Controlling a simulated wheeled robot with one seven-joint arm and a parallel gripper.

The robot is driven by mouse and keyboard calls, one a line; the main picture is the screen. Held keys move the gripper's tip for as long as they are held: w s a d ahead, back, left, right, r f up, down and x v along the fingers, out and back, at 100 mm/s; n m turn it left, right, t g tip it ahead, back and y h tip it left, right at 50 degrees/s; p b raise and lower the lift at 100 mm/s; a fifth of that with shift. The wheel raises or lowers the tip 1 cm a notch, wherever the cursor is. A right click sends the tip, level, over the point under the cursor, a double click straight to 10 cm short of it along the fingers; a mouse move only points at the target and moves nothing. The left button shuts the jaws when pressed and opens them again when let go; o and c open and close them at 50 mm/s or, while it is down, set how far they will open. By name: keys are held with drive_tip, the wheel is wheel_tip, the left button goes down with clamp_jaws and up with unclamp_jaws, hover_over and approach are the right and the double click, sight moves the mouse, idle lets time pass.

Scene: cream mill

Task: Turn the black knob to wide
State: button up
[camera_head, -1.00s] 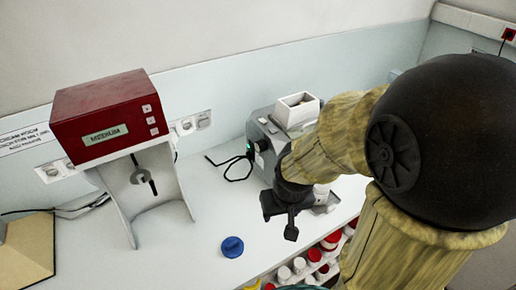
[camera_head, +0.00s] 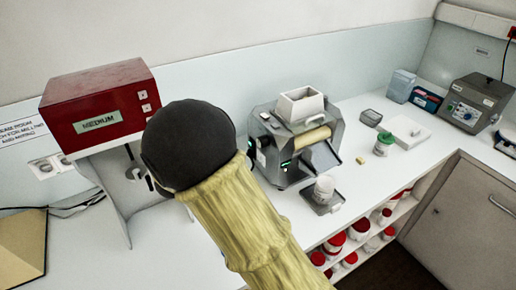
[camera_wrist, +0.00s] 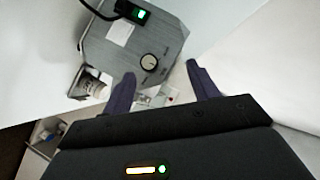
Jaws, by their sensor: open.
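A small round knob (camera_wrist: 149,62), dark with a pale face, sits on the grey end plate (camera_wrist: 125,45) of the roller mill in the wrist view. Small marks surround it, too small to read, so its setting cannot be told. My gripper (camera_wrist: 160,69) is open and empty, its two dark fingers pointing toward the plate on either side of the knob's line, apart from it. In the head view the mill (camera_head: 318,134) stands on the counter right of my arm. My gripper is hidden there behind my arm.
A red-topped machine reading MEDIUM (camera_head: 98,103) stands on the left. A white jar (camera_head: 324,190) stands on the mill's front tray. A black cable with a green-lit plug (camera_wrist: 138,14) meets the plate near the knob. A grey box with a dial (camera_head: 468,105) stands far right.

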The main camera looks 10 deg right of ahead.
sight(259, 143)
drive_tip(key=s+m+h, duration=0.1)
drive_tip(key=s+a+m+g+h, duration=0.1)
drive_tip(key=s+f+m+h, duration=0.1)
drive_tip(key=shift+s+a+m+g, duration=0.4)
drive_tip(key=shift+w+d, duration=0.1)
drive_tip(key=p+x, duration=0.4)
drive_tip(key=x, duration=1.3)
drive_tip(key=shift+d+r, duration=0.15)
drive_tip(key=shift+d, duration=0.1)
drive_tip(key=c, duration=1)
